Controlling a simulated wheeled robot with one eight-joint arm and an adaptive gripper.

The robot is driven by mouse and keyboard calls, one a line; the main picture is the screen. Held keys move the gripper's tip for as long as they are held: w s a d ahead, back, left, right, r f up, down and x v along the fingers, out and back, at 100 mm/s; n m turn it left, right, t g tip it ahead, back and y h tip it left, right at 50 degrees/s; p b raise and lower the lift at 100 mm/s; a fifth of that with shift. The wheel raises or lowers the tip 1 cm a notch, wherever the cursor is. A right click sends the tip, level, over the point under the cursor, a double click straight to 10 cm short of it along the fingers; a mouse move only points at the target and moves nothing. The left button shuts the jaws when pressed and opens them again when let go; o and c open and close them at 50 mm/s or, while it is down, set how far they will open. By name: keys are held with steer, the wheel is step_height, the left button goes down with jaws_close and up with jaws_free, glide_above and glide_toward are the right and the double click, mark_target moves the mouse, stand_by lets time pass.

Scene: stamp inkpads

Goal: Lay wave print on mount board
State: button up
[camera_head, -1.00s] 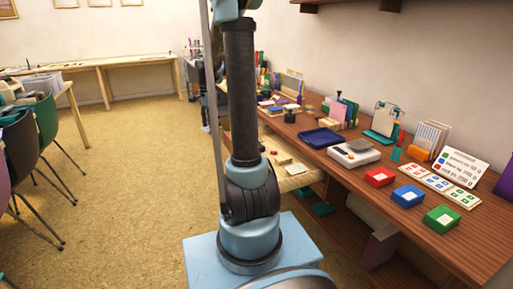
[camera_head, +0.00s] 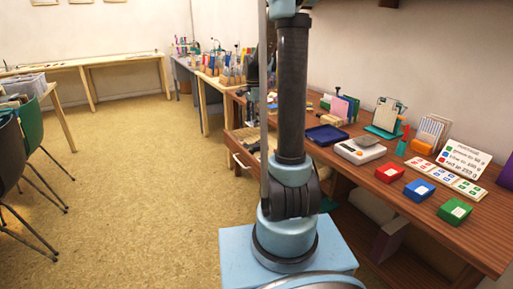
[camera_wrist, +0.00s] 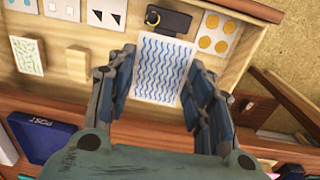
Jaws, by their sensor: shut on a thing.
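The wave print (camera_wrist: 160,70), a white sheet with blue wavy lines, is between the fingers of my gripper (camera_wrist: 160,98) in the wrist view. My gripper is shut on it, and the sheet reaches past the fingertips over an open wooden drawer. In the head view, my arm hides my gripper and the print. I cannot pick out the mount board for certain in either view.
The wooden drawer (camera_wrist: 238,62) holds a triangle print (camera_wrist: 110,13), a yellow-circle print (camera_wrist: 214,34), a green-marked card (camera_wrist: 28,55) and a dark object (camera_wrist: 176,21). The desk bears a blue tray (camera_head: 327,135), scale (camera_head: 360,151) and red inkpad (camera_head: 389,173).

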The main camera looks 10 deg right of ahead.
mark_target(255, 145)
steer(key=shift+f, duration=5.05)
steer(key=shift+f, duration=0.6)
steer(key=o, duration=0.7)
steer(key=shift+o, duration=0.2)
steer(key=shift+r, duration=0.1)
